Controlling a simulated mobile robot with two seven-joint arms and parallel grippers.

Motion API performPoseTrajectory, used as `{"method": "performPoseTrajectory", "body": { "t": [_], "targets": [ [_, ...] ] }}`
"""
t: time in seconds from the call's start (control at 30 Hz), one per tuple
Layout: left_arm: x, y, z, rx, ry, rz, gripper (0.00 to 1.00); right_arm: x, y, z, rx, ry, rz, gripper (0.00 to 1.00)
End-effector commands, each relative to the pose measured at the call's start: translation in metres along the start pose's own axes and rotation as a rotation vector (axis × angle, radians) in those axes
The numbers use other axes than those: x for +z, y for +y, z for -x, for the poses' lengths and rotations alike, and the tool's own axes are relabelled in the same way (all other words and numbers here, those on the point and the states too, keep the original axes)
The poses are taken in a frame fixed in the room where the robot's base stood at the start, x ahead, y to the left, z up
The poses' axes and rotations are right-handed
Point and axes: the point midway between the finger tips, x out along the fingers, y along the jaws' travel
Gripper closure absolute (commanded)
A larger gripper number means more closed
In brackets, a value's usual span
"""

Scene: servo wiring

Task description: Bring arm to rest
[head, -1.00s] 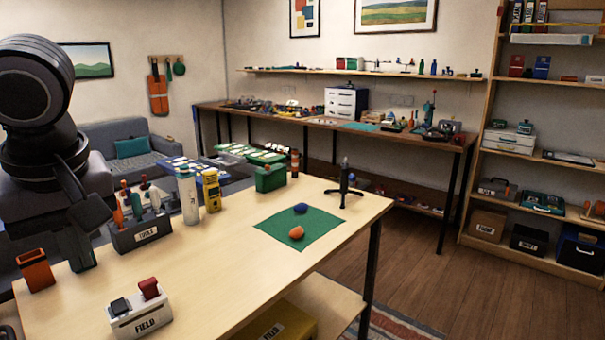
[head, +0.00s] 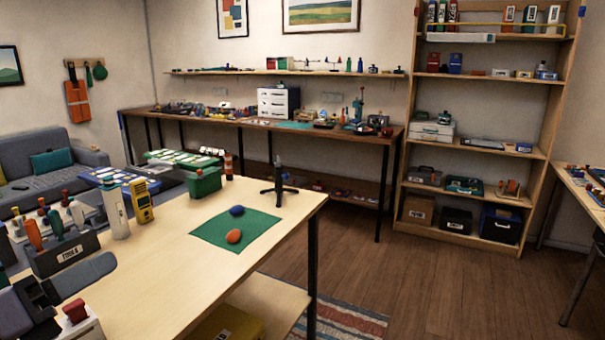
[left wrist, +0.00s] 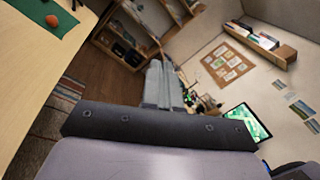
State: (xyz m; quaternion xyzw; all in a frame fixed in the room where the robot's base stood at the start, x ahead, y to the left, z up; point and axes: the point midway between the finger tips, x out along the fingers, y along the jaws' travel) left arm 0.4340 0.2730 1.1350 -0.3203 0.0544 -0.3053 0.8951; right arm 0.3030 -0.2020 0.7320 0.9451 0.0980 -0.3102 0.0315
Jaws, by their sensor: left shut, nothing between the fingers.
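My left gripper (head: 82,276) is at the lower left of the head view, dark grey. It is over the near left part of the light wood table (head: 185,258), in front of the tool holder. In the left wrist view its two grey fingers (left wrist: 165,84) lie together with nothing between them. Most of my left arm is outside the head view. My right gripper does not show in any view.
The grey tool holder (head: 73,254) and a red-topped white box (head: 84,325) are close to my left gripper. A green mat (head: 215,231) carries a blue lump (head: 237,211) and an orange lump (head: 234,236). Open floor (head: 430,295) lies to the right.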

Motion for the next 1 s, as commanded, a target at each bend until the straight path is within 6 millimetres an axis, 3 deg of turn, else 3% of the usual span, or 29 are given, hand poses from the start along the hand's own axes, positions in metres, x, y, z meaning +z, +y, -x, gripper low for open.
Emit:
{"method": "performPoseTrajectory", "body": {
  "t": [0.17, 0.27, 0.4, 0.5, 0.7, 1.0],
  "targets": [
    [-0.011, 0.061, 0.027, 0.226, -0.309, 0.508, 1.0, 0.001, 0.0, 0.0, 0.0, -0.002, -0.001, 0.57],
    [-0.034, 0.093, 0.048, 0.363, -0.465, 0.783, 1.0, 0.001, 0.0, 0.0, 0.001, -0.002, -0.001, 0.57],
    [-0.087, 0.129, 0.082, 0.576, -0.667, 1.158, 1.0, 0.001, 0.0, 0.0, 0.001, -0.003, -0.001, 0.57],
    [-0.137, 0.14, 0.106, 0.744, -0.798, 1.414, 1.0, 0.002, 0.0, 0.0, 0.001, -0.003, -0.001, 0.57],
    [-0.228, 0.128, 0.14, 1.055, -0.979, 1.801, 1.0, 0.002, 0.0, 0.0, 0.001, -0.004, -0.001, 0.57],
    [-0.312, 0.078, 0.161, 1.415, -1.1, 2.121, 1.0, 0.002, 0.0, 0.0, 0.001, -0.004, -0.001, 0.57]
  ]
}}
